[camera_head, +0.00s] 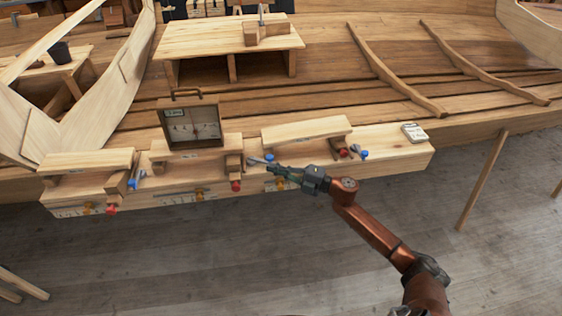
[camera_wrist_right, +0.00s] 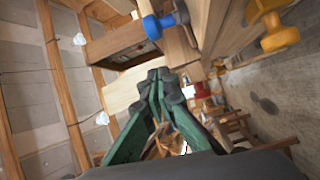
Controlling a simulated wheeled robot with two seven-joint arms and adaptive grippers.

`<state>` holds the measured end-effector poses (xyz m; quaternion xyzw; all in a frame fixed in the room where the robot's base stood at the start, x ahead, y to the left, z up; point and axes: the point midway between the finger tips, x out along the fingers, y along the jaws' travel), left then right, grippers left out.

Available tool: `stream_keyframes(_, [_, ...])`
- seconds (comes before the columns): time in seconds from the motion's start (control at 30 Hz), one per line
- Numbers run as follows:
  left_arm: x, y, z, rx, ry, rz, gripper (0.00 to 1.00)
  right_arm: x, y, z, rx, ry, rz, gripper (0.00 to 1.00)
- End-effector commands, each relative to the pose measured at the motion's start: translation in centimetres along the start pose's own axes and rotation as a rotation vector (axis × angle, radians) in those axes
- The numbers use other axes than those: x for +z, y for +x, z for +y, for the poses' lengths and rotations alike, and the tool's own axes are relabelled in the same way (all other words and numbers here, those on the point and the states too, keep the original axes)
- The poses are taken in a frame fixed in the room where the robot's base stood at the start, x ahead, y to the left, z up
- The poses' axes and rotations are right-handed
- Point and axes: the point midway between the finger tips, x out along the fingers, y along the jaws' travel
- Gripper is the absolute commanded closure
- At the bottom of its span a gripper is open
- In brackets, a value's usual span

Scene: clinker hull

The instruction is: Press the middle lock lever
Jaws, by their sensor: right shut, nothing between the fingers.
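The middle lock lever (camera_head: 258,160) is a grey bar with a blue end (camera_head: 269,157), sticking out to the right of the middle wooden block on the bench beam. My right gripper (camera_head: 270,170) is shut and empty, with its tips just below and close to the blue end. I cannot tell if they touch. In the wrist view my right gripper (camera_wrist_right: 157,75) has its green fingers together, and a blue lever end (camera_wrist_right: 153,27) shows above them with a visible gap in the picture. My left gripper is not in view.
The left lever (camera_head: 136,183) and right lever (camera_head: 363,154) also have blue parts. Red knobs sit near each block, the middle one (camera_head: 236,186) on the front edge. A framed gauge box (camera_head: 190,123) stands behind the middle block. A white device (camera_head: 414,132) lies at the right end.

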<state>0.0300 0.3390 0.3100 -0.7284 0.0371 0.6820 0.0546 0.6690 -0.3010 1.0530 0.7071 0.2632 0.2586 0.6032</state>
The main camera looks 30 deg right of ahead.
Motion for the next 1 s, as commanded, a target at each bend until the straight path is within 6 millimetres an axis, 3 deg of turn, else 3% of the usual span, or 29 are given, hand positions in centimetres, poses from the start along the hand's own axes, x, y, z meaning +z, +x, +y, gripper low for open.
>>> stream_keyframes(0.2, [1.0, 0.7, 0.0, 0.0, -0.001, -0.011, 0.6, 2.5, -4.7, 0.0, -0.003, 0.0, -0.002, 1.0])
stream_keyframes(0.4, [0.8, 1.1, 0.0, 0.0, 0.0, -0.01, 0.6, 4.0, -7.9, 0.3, 0.0, -0.001, -0.003, 1.0])
stream_keyframes(0.6, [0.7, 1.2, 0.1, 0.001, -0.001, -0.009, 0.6, 4.6, -9.0, 0.5, 0.0, -0.001, 0.0, 1.0])
stream_keyframes(1.0, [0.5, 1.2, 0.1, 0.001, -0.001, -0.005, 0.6, 4.5, -9.0, 0.5, 0.001, -0.001, 0.003, 1.0])
